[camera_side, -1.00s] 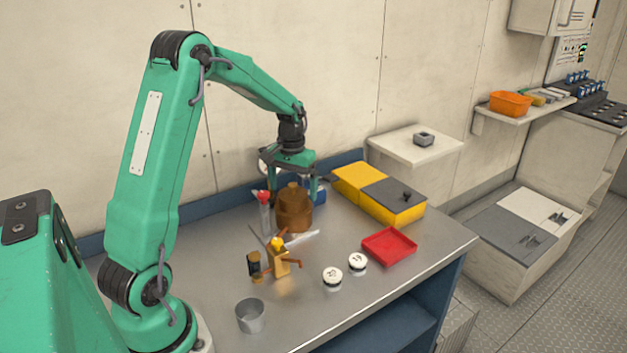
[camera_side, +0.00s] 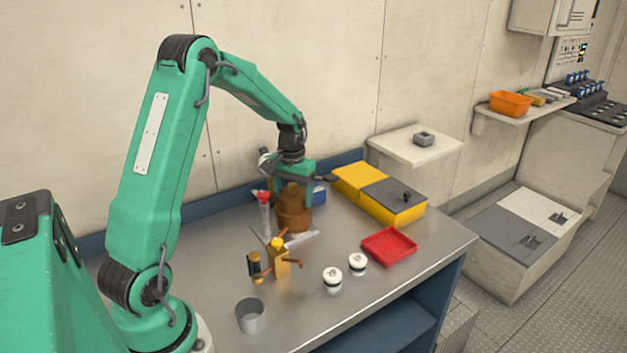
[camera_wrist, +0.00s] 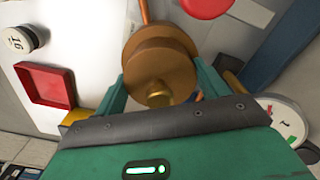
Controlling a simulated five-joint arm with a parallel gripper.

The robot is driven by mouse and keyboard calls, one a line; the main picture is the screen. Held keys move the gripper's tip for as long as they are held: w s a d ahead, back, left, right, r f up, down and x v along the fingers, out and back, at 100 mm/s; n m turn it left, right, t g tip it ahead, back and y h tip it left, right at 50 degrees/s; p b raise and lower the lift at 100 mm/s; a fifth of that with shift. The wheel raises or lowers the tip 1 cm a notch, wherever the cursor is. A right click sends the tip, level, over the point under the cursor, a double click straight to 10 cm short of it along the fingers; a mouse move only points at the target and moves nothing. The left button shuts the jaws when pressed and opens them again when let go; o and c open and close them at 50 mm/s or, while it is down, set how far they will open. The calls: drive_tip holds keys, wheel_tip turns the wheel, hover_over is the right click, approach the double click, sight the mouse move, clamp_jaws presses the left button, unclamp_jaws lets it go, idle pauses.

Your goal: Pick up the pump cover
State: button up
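A brown, stepped, rounded metal piece, which looks like the pump cover (camera_side: 293,212), stands upright on the metal bench. In the wrist view the pump cover (camera_wrist: 160,48) shows from above with a brassy knob towards me. My gripper (camera_side: 293,187) is over it, pointing down. In the wrist view the green fingers of my gripper (camera_wrist: 160,82) are spread, one on each side of the cover's near edge. Whether they touch it I cannot tell. The fingertips are largely hidden in the side view.
A red-topped clear item (camera_side: 264,205) stands close left of the cover. A brass fitting (camera_side: 278,260) and two white caps (camera_side: 332,277) (camera_side: 357,261) are in front. A red tray (camera_side: 389,246) and yellow box (camera_side: 398,211) lie right. A grey cup (camera_side: 250,316) stands near the front.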

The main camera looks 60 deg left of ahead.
sight(294, 185)
drive_tip(key=shift+c, duration=1.3)
drive_tip(key=shift+r, duration=0.15)
drive_tip(key=shift+r, duration=0.55)
drive_tip(key=r, duration=0.3)
drive_tip(key=shift+w+d+r, duration=0.1)
drive_tip(key=shift+d, duration=0.2)
drive_tip(key=d+r, duration=0.2)
drive_tip(key=d, duration=0.1)
drive_tip(key=d+r, duration=0.2)
drive_tip(key=d, duration=0.2)
drive_tip(key=d+r, duration=0.2)
drive_tip(key=d, duration=0.2)
drive_tip(key=shift+s+r, duration=0.25)
drive_tip(key=shift+s, duration=0.1)
